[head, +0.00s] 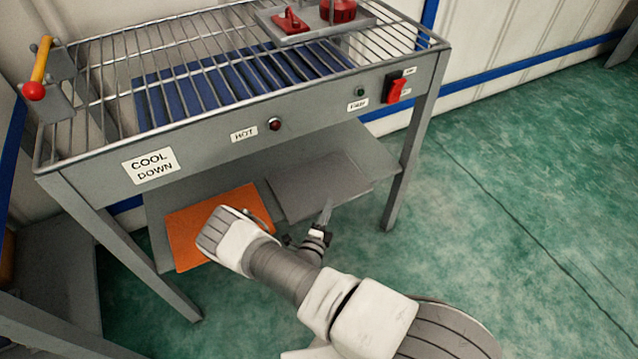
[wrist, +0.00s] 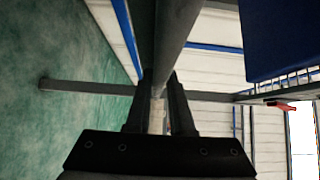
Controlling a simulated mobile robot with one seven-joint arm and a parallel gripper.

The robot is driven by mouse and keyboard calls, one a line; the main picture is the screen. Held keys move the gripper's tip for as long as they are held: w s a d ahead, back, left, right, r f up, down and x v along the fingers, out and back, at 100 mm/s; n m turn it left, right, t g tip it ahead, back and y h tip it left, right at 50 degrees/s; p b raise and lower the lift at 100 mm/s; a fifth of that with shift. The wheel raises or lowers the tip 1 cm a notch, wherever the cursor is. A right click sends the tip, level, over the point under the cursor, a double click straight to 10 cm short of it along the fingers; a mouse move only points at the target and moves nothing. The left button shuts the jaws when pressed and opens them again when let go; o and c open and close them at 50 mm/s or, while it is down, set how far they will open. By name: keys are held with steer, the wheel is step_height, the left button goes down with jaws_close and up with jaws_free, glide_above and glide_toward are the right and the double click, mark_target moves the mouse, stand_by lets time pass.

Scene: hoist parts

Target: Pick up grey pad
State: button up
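The grey pad (head: 315,185) lies flat on the lower shelf of the grey table, right of an orange pad. My gripper (head: 326,212) is at the front edge of the grey pad. In the wrist view my gripper (wrist: 159,84) shows two dark fingers with a narrow gap between them. A grey slab (wrist: 178,30), seen nearly edge-on, runs from the top toward the fingertips. I cannot tell there where pad and shelf part, or whether the fingers touch the pad.
The orange pad (head: 210,225) lies on the same shelf (head: 155,215), partly behind my arm. Above is the wire rack (head: 120,75) with a tray (head: 320,25) bearing red parts. A table leg (head: 410,160) stands right of the shelf. Green floor at right is clear.

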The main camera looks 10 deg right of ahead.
jaws_close()
steer(key=shift+r, duration=0.1)
